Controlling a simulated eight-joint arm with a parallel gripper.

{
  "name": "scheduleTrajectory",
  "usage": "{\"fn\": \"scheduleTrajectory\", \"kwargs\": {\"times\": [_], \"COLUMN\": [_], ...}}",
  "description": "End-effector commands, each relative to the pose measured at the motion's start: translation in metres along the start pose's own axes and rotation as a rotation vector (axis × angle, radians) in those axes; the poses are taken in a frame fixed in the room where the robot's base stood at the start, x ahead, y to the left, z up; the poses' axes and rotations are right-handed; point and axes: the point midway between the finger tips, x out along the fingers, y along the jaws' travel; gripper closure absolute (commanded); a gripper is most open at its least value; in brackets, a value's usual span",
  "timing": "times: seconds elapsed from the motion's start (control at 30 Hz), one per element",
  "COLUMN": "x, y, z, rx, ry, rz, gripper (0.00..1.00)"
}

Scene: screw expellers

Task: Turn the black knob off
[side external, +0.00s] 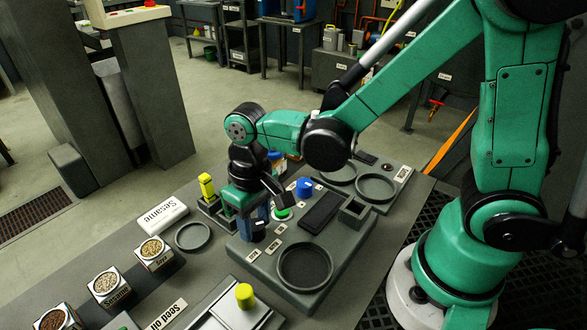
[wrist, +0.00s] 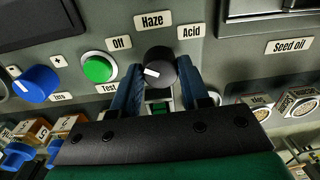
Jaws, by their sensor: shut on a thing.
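The black knob (wrist: 160,68) is in the wrist view, standing on the grey panel. It has a white pointer mark on its face at the left, pointing toward the left side. Around it are the labels "Off" (wrist: 121,43) at upper left, "Haze" (wrist: 152,21) above and "Acid" (wrist: 190,32) at upper right. My gripper (wrist: 158,88) has its blue fingers on either side of the knob and is shut on it. In the side view my gripper (side external: 257,222) points down at the panel's left part, and the knob is hidden there.
A green button (wrist: 98,68) is close left of the knob, and a blue knob (wrist: 36,83) is farther left. In the side view, a round recess (side external: 305,268) is in the grey panel (side external: 345,255). A yellow-topped item (side external: 206,186) stands left of my gripper.

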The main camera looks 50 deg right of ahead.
Motion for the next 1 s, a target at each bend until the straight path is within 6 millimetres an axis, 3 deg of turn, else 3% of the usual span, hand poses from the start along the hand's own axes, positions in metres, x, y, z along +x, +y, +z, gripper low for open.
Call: {"fn": "scheduleTrajectory", "kwargs": {"times": [0.6, 0.63, 0.7, 1.0], "x": [0.0001, 0.0001, 0.0001, -0.0002], "y": [0.0002, 0.0002, 0.0002, 0.0000], "z": [-0.0012, -0.0011, -0.0010, -0.0005], "rx": [-0.041, -0.040, -0.040, -0.040], "ry": [0.003, 0.003, 0.002, 0.001], "rz": [0.001, 0.001, 0.001, 0.000], "gripper": [1.00, 0.51, 0.31, 0.28]}}
